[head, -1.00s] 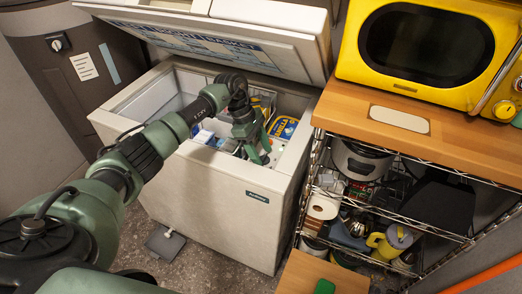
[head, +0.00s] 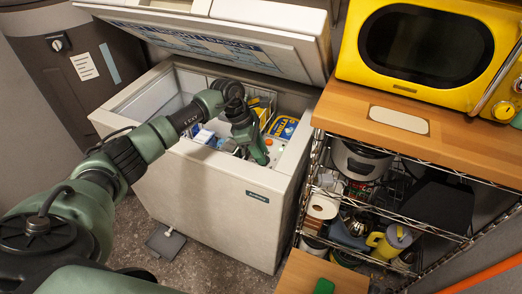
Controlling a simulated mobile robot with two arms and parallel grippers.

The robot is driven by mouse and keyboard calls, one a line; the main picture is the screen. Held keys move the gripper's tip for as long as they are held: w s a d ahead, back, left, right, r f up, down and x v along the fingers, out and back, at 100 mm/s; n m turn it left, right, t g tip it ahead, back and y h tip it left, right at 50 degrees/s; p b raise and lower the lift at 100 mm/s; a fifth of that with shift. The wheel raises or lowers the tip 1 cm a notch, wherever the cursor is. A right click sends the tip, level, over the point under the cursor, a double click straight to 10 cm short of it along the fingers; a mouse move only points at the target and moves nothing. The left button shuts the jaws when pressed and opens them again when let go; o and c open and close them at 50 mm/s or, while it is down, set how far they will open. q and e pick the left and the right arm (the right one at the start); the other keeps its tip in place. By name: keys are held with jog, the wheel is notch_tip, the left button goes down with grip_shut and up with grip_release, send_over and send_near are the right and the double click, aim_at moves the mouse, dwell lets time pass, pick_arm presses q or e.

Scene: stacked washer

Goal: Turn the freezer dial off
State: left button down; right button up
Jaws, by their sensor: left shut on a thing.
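The white chest freezer (head: 200,200) stands open in the head view, its lid (head: 215,38) tilted up behind it. My left arm reaches over the front rim from the left. My left gripper (head: 263,158) points down inside the freezer at the front right, close to the inner wall. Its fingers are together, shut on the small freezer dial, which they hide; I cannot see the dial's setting. My right gripper is not in view.
Food packs, including a blue and yellow tub (head: 283,127), lie in the freezer near the gripper. A wire shelf (head: 385,190) with kitchen goods stands close on the right, under a wooden top with a yellow microwave (head: 425,45). A grey pedal (head: 165,243) lies on the floor.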

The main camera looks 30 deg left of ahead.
pick_arm(q)
jog(key=n+t, duration=0.1)
jog(key=n, duration=0.1)
jog(key=n+y+p, duration=0.1)
jog(key=n, duration=0.2)
jog(key=shift+s+d+r+n+t, duration=0.2)
jog(key=shift+n+t, duration=0.1)
jog(key=shift+t, duration=0.1)
jog(key=n+y+p, duration=0.1)
jog(key=n, duration=0.1)
jog(key=shift+d+n+t, duration=0.1)
jog(key=shift+n+t, duration=0.2)
jog(key=shift+n, duration=0.1)
jog(key=shift+s+f+n+y, duration=0.1)
jog(key=shift+n+y, duration=0.2)
jog(key=shift+n, duration=0.5)
jog(key=n, duration=0.1)
jog(key=n+y+b, duration=0.1)
jog(key=n, duration=0.2)
jog(key=shift+d+f+n+t+y+b, duration=0.1)
jog(key=shift+d+n+t+y+b, duration=0.2)
jog(key=shift+y, duration=0.1)
jog(key=n+y+b, duration=0.1)
jog(key=n, duration=0.2)
jog(key=shift+d, duration=0.1)
jog(key=shift+n+g+y+b, duration=0.4)
jog(key=shift+n+y+b, duration=0.35)
jog(key=shift+n, duration=0.75)
